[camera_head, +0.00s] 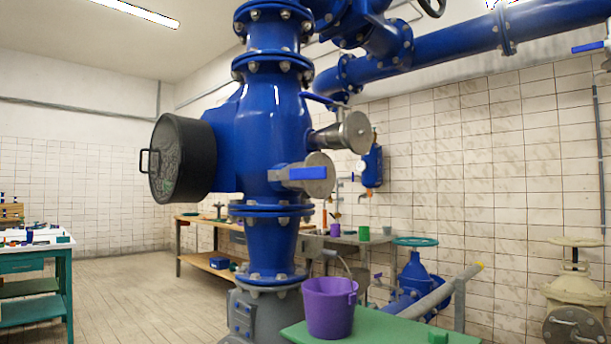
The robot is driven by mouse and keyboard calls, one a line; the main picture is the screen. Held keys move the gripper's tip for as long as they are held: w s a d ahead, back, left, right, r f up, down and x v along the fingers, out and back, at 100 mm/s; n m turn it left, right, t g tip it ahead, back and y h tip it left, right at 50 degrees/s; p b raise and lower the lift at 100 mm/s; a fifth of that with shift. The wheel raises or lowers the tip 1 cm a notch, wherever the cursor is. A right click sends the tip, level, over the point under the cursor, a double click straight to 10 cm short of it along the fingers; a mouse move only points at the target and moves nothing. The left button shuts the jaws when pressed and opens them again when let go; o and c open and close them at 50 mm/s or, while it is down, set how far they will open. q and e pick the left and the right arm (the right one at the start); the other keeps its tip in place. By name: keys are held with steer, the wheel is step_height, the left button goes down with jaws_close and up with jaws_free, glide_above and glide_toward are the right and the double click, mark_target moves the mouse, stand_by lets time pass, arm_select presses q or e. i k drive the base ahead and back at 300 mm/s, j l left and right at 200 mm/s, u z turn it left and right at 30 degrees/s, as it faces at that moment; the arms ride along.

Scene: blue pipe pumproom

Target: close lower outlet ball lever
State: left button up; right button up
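A big blue vertical pipe body (275,125) stands in the middle of the head view. Two short steel outlets stick out on its right side. The lower outlet (320,186) ends in a round steel flange. Its lever (308,173) has a blue grip and lies about level across the front of the flange. The upper outlet (354,132) points to the right, with another blue lever (319,98) above it. Neither of my grippers is in view.
A purple bucket (330,308) stands on a green tabletop (390,329) below the outlets, close in front. A black round cover (182,158) with a handle juts out left. Workbenches stand behind. The tiled floor (130,285) at left is partly clear.

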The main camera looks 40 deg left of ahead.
mark_target(319, 173)
steer(key=i+l+u, duration=0.15)
steer(key=u, duration=1.2)
steer(key=i+l+u, duration=0.15)
steer(key=l+u, duration=0.7)
steer(key=l, duration=0.2)
steer(key=l+u, duration=0.2)
steer(key=l, duration=0.95)
